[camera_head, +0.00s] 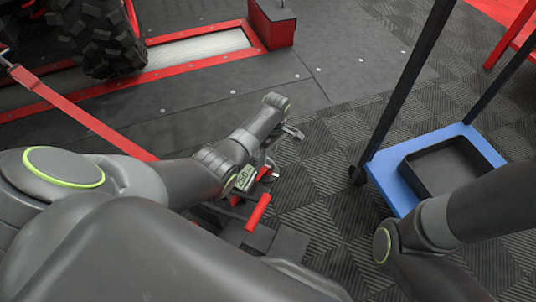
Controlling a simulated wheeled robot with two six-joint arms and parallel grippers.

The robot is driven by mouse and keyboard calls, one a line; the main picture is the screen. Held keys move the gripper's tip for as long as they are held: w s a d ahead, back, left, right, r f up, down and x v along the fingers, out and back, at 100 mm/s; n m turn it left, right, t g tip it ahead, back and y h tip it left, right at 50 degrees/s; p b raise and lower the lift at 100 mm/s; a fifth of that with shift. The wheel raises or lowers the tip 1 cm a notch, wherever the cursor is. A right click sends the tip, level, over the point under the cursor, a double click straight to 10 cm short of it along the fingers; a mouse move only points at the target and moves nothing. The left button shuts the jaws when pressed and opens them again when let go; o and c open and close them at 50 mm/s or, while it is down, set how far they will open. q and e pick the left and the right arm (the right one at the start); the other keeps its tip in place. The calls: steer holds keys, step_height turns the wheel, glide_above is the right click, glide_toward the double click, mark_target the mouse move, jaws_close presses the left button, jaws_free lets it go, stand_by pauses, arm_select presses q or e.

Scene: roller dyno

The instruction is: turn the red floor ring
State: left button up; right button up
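My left arm reaches from the left to the middle of the head view. Its gripper (280,148) points down at the floor, and metal parts show beside the wrist. Just below it is a red bar-shaped handle (258,212), with smaller red parts and a small display (246,178) that seems to read 250. My arm covers part of this assembly, so I cannot tell whether the gripper touches it or is open. I cannot clearly make out a ring shape. My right arm comes in from the right; its gripper is out of view.
A blue cart (385,170) with a dark tray stands at the right.

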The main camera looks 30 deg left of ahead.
arm_select(q)
steer(key=shift+c, duration=0.2)
jaws_close()
steer(key=shift+r+p, duration=0.1)
steer(key=shift+p, duration=0.2)
